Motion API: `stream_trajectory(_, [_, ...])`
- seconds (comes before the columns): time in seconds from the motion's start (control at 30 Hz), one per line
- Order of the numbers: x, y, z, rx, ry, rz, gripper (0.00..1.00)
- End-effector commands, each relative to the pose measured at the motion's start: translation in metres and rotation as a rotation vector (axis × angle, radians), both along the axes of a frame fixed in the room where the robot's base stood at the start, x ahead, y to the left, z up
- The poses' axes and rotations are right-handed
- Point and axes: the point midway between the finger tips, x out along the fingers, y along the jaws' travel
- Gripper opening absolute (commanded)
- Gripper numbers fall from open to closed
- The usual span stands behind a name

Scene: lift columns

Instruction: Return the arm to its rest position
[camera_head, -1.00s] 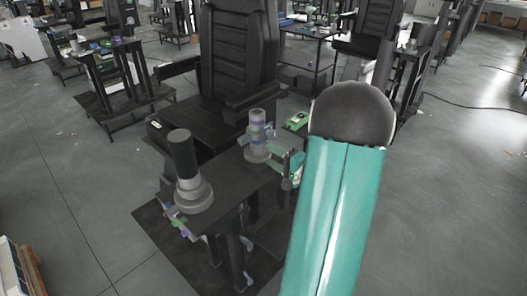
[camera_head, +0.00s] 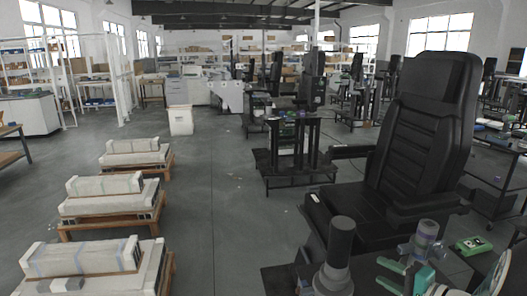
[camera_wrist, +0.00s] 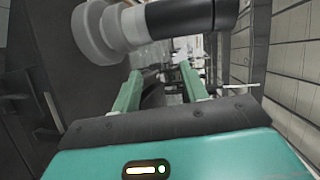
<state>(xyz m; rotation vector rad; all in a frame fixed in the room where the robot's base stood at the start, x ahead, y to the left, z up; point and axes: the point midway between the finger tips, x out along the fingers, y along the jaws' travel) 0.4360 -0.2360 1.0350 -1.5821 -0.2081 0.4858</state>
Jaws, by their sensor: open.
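My gripper (camera_wrist: 160,82) shows in the wrist view with its two green fingers apart and nothing visible between them. A lift column with a black cylinder (camera_wrist: 180,18) and a grey stepped base (camera_wrist: 98,32) lies across the top of that view, beyond the fingers. I cannot tell how far it is from them. In the head view a black-topped column (camera_head: 340,240) stands upright on the dark table at the bottom. Teal parts of my arm show at the lower right edge, partly cut off.
A black chair (camera_head: 420,150) stands right behind the table. Pallets with pale long packages (camera_head: 90,258) line the left side. A white bin (camera_head: 181,120) and another dark workstation (camera_head: 292,140) stand farther back. Grey floor (camera_head: 215,215) is free between pallets and chair.

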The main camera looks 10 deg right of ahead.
Motion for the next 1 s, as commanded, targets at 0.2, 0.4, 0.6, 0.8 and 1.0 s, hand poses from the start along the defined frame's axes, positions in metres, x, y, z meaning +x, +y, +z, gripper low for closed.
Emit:
stream_trajectory(0.2, [-0.019, 0.134, 0.021, -0.190, 0.220, 0.380, 0.44])
stream_trajectory(0.4, [-0.065, 0.205, 0.026, -0.466, 0.392, 0.600, 0.44])
stream_trajectory(0.6, [-0.109, 0.236, 0.034, -0.810, 0.484, 0.693, 0.44])
stream_trajectory(0.8, [-0.138, 0.240, 0.053, -1.164, 0.460, 0.666, 0.44])
stream_trajectory(1.0, [-0.147, 0.237, 0.072, -1.359, 0.396, 0.601, 0.44])
